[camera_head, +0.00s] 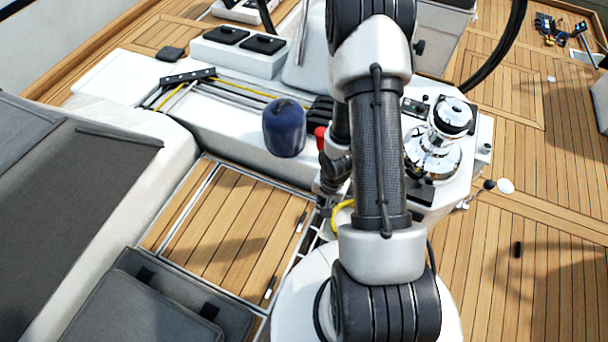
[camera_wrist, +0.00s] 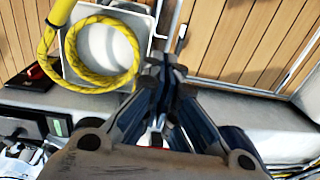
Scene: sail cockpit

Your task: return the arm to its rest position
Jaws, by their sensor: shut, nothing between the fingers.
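My gripper (camera_wrist: 166,75) shows in the wrist view with its fingers closed together and nothing between them. It hangs above a white ledge (camera_wrist: 275,120), beside a coiled yellow rope (camera_wrist: 72,60) that lies over a pale tray at upper left. In the head view my arm rises through the middle of the picture, bent over at the top. Its wrist end is partly hidden behind the nearer link, close to the white console, and the fingertips cannot be made out clearly there.
A rounded blue cover (camera_head: 285,128) and a red part (camera_head: 320,138) stand close left of my arm. A chrome winch (camera_head: 434,145) stands to the right. A grey cushioned bench (camera_head: 60,190) lies at left. Open wooden deck (camera_head: 545,230) lies at right.

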